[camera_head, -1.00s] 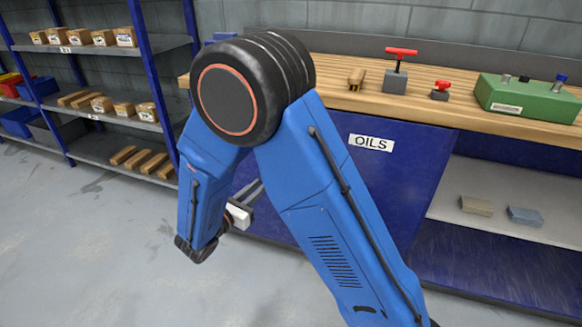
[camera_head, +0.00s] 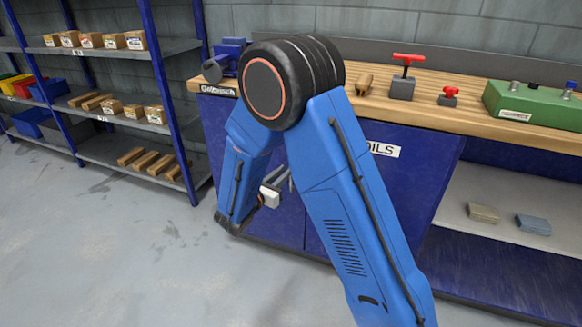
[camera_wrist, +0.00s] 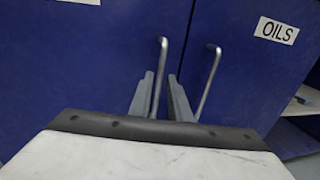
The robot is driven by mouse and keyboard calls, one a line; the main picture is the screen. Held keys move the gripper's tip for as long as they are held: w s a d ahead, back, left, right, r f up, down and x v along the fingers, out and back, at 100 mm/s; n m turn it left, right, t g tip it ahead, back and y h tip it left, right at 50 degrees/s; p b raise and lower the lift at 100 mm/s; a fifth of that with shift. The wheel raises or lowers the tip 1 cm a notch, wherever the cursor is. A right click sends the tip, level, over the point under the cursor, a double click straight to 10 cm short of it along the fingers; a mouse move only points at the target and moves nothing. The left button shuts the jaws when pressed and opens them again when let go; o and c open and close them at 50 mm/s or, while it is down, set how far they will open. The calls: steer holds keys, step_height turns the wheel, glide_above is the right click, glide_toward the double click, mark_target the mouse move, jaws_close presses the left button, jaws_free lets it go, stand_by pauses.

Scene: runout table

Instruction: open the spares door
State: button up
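The blue cabinet has two doors with upright bar handles. The left door (camera_wrist: 90,60) bears a white label cut off by the top edge of the wrist view, so I cannot read it. The right door (camera_wrist: 255,75) reads OILS. My gripper (camera_wrist: 160,96) is open, with its two grey fingers pointing at the doors. In the wrist view the left door's handle (camera_wrist: 160,70) shows between the fingers, nearer the left one; I cannot tell contact. The right door's handle (camera_wrist: 211,75) is outside the right finger. In the head view my arm hides much of the doors.
The wooden bench top (camera_head: 430,92) above holds a blue vise (camera_head: 228,58), red-handled tools (camera_head: 405,75) and a green box (camera_head: 530,105). An open shelf (camera_head: 500,190) is at right. A storage rack (camera_head: 175,90) stands left. Floor (camera_head: 110,240) at front left is clear.

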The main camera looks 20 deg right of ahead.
steer(key=shift+x, duration=2.6)
jaws_close()
